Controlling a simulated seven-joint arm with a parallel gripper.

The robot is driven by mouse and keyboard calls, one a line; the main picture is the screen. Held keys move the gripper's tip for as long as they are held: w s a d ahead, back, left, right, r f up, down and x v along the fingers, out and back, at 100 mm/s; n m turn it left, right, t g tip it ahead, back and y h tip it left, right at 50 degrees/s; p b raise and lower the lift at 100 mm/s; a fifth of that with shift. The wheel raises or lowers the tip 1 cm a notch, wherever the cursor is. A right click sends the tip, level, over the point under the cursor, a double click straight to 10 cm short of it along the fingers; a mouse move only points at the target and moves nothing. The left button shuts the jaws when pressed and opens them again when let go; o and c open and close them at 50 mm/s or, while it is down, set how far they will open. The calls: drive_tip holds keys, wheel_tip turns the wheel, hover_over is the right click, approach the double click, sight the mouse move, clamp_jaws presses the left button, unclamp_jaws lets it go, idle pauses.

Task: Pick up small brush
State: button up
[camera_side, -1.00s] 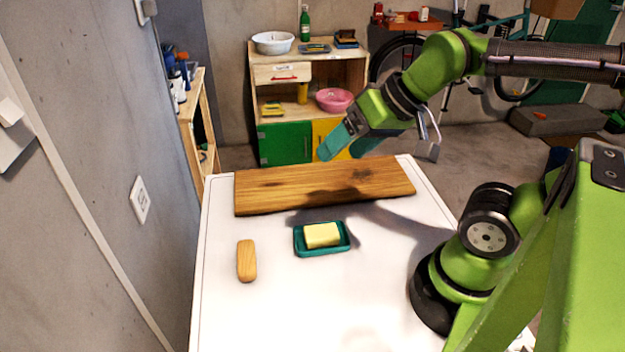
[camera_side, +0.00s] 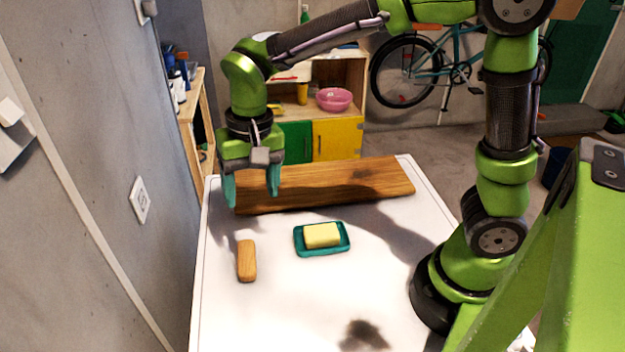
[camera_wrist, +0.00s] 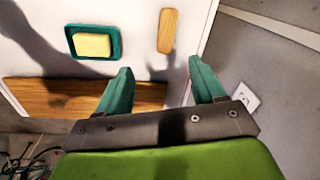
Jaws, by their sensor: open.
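The small brush (camera_side: 247,261) shows as a tan wooden oblong lying on the white table, left of the soap dish. Its bristles are not visible. It also shows in the wrist view (camera_wrist: 167,31), ahead of the fingertips. My gripper (camera_side: 252,196) is open and empty, with its teal fingers pointing down. It is above the left end of the wooden board, behind and above the brush, and apart from it. In the wrist view my gripper (camera_wrist: 158,73) shows its two fingers spread apart.
A teal dish (camera_side: 322,252) with a yellow soap bar (camera_side: 321,235) sits right of the brush. A long wooden board (camera_side: 340,184) lies along the far side of the table (camera_side: 290,310). A grey wall (camera_side: 100,220) stands close on the left. The table front is clear.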

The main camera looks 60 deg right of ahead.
drive_tip(key=w+a+m, duration=0.1)
drive_tip(key=w+m, duration=0.1)
drive_tip(key=w, duration=0.1)
drive_tip(key=m, duration=0.1)
hover_over(246, 254)
drive_tip(key=shift+g+h, duration=0.3)
drive_tip(key=shift+h, duration=0.1)
drive_tip(key=f, duration=1.1)
drive_tip(key=shift+s+d+f, duration=0.15)
drive_tip(key=shift+d, duration=0.2)
drive_tip(key=shift+a+f, duration=0.2)
drive_tip(key=shift+f, duration=1.15)
drive_tip(key=shift+a+f, duration=0.2)
drive_tip(key=shift+f, duration=1.1)
drive_tip(key=c, duration=1.1)
drive_tip(key=shift+r, duration=0.2)
drive_tip(key=shift+c, duration=0.2)
